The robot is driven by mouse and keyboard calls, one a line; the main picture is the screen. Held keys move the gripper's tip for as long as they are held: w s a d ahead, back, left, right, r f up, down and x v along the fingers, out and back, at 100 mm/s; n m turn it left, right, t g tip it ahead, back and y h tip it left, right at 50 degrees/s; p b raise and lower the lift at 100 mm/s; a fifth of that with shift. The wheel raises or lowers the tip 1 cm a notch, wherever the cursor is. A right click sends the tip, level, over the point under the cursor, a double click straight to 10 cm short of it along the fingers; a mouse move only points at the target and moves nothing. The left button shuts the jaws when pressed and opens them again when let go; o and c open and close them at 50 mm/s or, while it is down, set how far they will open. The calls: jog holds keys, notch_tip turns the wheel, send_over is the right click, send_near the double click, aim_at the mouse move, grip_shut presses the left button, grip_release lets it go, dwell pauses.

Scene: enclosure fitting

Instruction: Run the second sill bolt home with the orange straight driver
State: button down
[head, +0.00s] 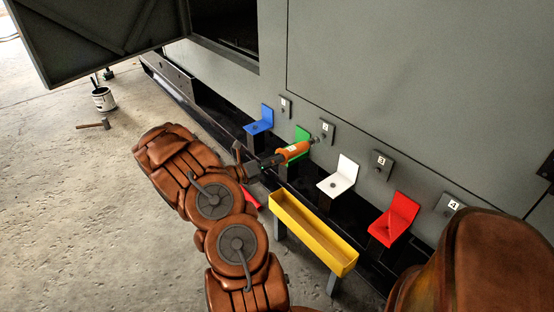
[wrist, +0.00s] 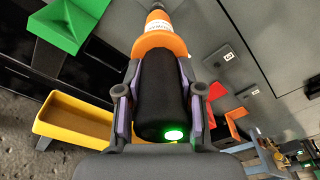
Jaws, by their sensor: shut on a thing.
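The orange straight driver (head: 293,152) is held in my gripper (head: 267,164), its nose pointing at the grey plate marked 2 (head: 328,128). The nose is close to the bolt on that plate; I cannot tell whether they touch. In the wrist view, my gripper (wrist: 160,98) is shut around the driver's black body, with its orange collar (wrist: 160,42) beyond the fingers and a lit green lamp on the near end. The driver's tip runs out of the top of that view, so the bolt is hidden there.
Blue (head: 259,121), green (head: 301,134), white (head: 339,176) and red (head: 396,218) brackets line the sill. A yellow trough (head: 312,232) stands in front. Plates 1 (head: 285,106), 3 (head: 381,164) and 4 (head: 450,204) are on the wall. A bucket (head: 104,99) and hammer (head: 93,124) are on the open floor.

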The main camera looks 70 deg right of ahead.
jog(key=shift+p+v, duration=0.4)
jog(key=shift+v, duration=0.75)
jog(key=shift+s, duration=0.1)
